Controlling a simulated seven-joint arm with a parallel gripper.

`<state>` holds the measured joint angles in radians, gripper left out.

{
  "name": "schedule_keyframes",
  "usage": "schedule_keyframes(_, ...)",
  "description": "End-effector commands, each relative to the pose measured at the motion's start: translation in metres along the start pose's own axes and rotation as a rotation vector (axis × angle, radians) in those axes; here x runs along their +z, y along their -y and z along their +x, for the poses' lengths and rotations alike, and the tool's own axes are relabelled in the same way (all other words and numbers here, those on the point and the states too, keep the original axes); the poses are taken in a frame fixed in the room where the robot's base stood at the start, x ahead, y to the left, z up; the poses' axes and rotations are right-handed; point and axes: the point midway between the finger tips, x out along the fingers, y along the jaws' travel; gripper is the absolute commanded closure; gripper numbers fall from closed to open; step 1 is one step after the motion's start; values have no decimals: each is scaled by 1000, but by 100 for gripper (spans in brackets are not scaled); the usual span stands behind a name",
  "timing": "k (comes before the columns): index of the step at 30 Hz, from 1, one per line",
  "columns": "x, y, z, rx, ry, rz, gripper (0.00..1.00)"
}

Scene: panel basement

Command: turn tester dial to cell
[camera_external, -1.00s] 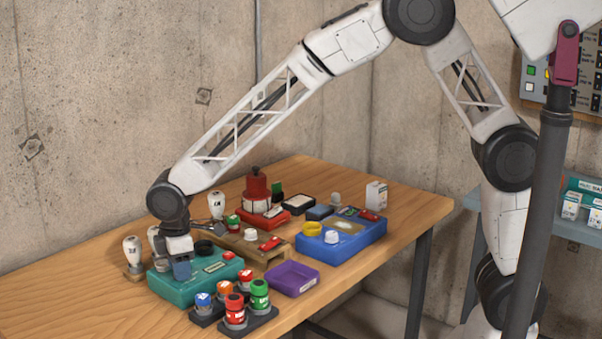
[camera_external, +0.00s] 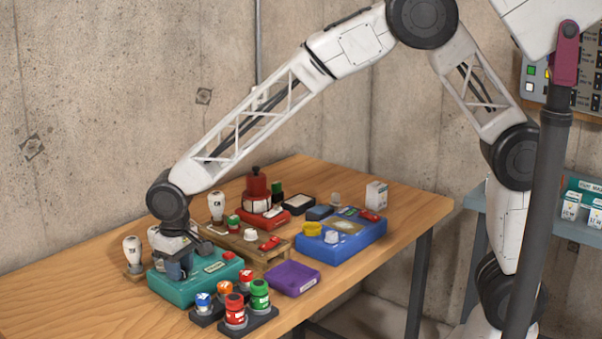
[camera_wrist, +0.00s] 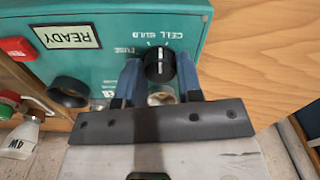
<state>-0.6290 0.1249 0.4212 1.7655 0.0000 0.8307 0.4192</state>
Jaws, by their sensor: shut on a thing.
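The teal tester box (camera_external: 215,287) stands near the left part of the bench. In the wrist view its face (camera_wrist: 105,70) shows upside down, with a READY display (camera_wrist: 67,36), a red button (camera_wrist: 18,49) and labels including CELL and FUSE. The black dial (camera_wrist: 161,55) has a white pointer line, roughly upright in the wrist view, near small tick marks. I cannot tell exactly which label it points at. My gripper (camera_wrist: 159,76) is shut on the dial, one blue finger on each side. In the external view my gripper (camera_external: 179,268) hides the dial.
A black ring socket (camera_wrist: 68,91) and a round pale fitting (camera_wrist: 161,98) sit on the tester near my fingers.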

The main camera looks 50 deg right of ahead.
Motion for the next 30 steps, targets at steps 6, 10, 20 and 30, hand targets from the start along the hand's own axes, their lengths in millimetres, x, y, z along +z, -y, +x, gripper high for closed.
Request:
schedule_keyframes(6, -1, 0, -1, -1, -3, 180, 90)
schedule_keyframes(10, -1, 0, -2, -2, -3, 263, 90)
schedule_keyframes(20, -1, 0, -2, -2, -3, 367, 90)
schedule_keyframes(30, -1, 0, -2, -2, -3, 373, 90)
